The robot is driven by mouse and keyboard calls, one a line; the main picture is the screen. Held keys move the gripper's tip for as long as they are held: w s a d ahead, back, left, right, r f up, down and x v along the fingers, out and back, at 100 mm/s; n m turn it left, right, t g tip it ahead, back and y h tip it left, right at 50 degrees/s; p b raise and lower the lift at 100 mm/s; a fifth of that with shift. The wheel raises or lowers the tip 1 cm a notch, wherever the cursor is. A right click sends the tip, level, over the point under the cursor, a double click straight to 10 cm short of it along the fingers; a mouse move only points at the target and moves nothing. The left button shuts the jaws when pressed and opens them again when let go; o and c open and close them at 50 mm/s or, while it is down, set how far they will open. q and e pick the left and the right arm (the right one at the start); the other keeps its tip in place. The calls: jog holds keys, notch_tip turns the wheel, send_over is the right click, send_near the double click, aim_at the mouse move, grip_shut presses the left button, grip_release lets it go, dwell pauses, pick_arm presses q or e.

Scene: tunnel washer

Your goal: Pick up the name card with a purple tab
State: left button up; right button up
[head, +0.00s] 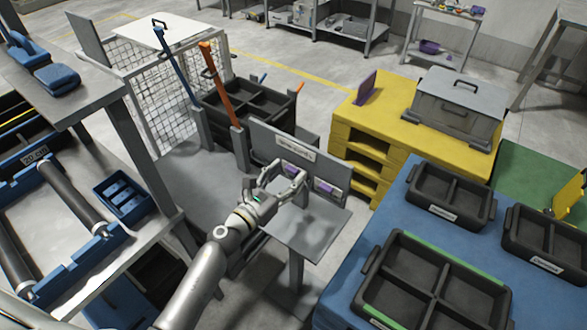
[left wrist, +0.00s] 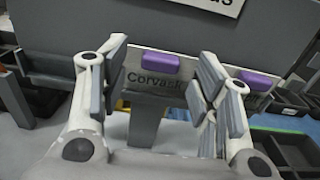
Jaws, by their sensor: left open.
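A name card (left wrist: 152,83) with a purple tab (left wrist: 157,65) stands at a grey panel. In the left wrist view it sits between my open fingers, and its lettering starts "Corvask". A finger hides its right end. A second purple tab (left wrist: 253,80) shows to the right, partly behind my right finger. In the head view the two purple tabs show at the panel, one by my fingers (head: 290,168) and one to their right (head: 325,187). My left gripper (head: 284,178) is open around the nearer card; contact cannot be told. It also shows in the left wrist view (left wrist: 162,82). My right gripper is not in view.
The grey panel (head: 262,143) rises behind the cards above a small grey table (head: 310,228). A blue table (head: 385,222) with black divided trays (head: 450,198) stands to the right. A yellow pallet stack (head: 350,118) is behind it. Blue and orange handles rise behind the panel's left.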

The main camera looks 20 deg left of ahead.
pick_arm(q)
jog(key=shift+c, duration=0.7)
jog(key=c, duration=0.7)
jog(key=shift+c, duration=0.2)
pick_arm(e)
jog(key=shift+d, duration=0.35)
pick_arm(q)
jog(key=shift+r+p, duration=0.35)
jog(key=shift+r, duration=0.15)
jog(key=r, duration=0.1)
jog(key=r+p, duration=0.2)
jog(key=shift+s+d+r, duration=0.1)
jog(key=shift+s+d, duration=0.05)
jog(key=shift+s, duration=0.1)
jog(key=s+d+r+p, duration=0.7)
jog(key=s+r+p, duration=0.1)
jog(key=s, duration=0.3)
jog(key=shift+d+r, duration=0.4)
jog(key=shift+r, duration=0.05)
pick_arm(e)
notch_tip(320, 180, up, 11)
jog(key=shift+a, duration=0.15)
